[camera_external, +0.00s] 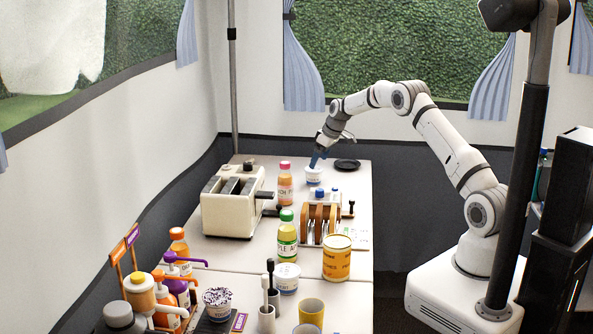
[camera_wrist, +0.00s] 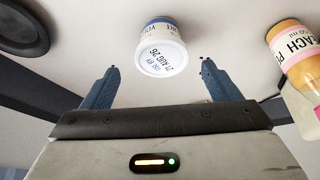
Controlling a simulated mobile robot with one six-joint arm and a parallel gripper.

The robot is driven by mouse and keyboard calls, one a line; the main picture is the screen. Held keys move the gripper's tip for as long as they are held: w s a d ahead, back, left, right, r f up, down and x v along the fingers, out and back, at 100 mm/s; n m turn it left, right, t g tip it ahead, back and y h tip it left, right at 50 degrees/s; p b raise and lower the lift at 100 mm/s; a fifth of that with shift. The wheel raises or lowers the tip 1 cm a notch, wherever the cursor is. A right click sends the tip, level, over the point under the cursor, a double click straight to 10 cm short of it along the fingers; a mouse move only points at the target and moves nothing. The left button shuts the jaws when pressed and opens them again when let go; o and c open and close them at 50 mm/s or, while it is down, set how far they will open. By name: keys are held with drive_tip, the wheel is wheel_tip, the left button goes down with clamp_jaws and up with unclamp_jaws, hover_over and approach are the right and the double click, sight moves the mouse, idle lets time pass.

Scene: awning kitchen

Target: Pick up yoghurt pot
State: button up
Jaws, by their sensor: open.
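A small white yoghurt pot with a blue label (camera_external: 314,174) stands on the far part of the table. In the wrist view the pot (camera_wrist: 162,49) shows its white lid with printed date text, just beyond and between the two blue fingertips. My gripper (camera_external: 317,159) is above the pot in the external view, with its blue fingers pointing down at it. In the wrist view the gripper (camera_wrist: 157,66) is open, one finger to each side of the pot. Whether a finger touches the pot I cannot tell.
A peach juice bottle (camera_wrist: 295,55) stands close beside the pot, also in the external view (camera_external: 285,184). A black round dish (camera_external: 347,165) lies on the other side. A toaster (camera_external: 233,203), a wooden rack (camera_external: 319,222) and several jars stand nearer.

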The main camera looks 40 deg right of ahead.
sight(313, 174)
drive_tip(key=p+x, duration=0.1)
drive_tip(key=x, duration=0.6)
drive_tip(key=shift+a+f, duration=0.15)
drive_tip(key=shift+f, duration=0.15)
drive_tip(key=shift+c, duration=0.2)
drive_tip(key=c, duration=0.9)
